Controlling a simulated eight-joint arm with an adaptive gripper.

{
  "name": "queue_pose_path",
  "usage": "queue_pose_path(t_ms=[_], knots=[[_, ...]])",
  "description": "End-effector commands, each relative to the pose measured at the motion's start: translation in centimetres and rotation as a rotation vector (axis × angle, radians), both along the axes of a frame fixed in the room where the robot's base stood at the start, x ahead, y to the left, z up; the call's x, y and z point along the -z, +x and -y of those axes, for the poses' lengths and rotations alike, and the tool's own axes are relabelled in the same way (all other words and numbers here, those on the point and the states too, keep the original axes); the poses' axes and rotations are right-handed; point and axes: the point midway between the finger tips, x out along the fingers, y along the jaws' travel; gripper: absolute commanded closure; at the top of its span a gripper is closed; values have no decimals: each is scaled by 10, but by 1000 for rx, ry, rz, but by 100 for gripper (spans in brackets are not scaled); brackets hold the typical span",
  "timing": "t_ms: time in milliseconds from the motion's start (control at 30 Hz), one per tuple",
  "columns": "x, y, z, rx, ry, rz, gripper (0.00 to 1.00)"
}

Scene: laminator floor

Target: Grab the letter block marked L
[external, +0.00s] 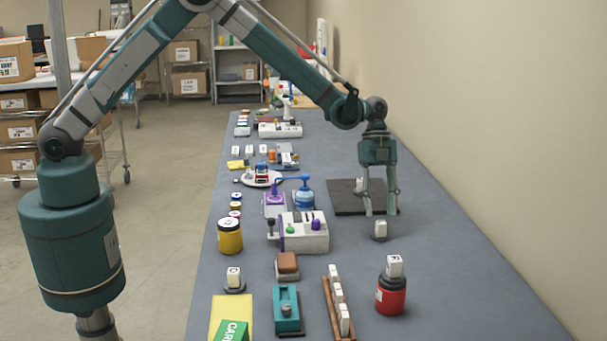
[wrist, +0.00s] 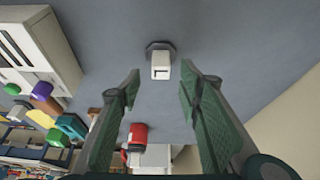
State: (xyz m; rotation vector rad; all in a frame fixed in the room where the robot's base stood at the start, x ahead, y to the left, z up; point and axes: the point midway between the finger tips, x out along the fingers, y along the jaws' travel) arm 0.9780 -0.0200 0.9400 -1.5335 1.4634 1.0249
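My gripper (external: 380,213) points down over the right side of the grey-blue table, with its fingers apart and nothing between them that I can see held. A white letter block (external: 380,229) stands on a small dark base just below and in front of the fingertips. In the wrist view the same block (wrist: 160,66) sits ahead, centred between the open green fingers (wrist: 159,76). Its letter is too small to read. Other white blocks stand on a red jar (external: 395,266), on a dark base (external: 234,277) and in a brown rack (external: 331,318); I cannot tell which is L.
A dark mat (external: 345,198) lies behind my gripper. A white device with coloured knobs (external: 303,238) stands to the left, near a yellow jar (external: 230,237). A teal device (external: 287,312) is at the front. The wall runs along the right; table beside the block is clear.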

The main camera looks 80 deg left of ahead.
Motion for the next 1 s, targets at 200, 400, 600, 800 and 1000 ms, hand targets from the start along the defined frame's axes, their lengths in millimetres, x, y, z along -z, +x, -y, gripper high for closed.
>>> queue_pose_path(t_ms=[200,400,600,800,1000], knots=[[1,0,0,0,0,0,65],[11,1,5,1,0,0,65],[31,2,13,1,0,0,65],[46,2,19,0,0,0,65],[48,2,20,-1,0,0,65]])
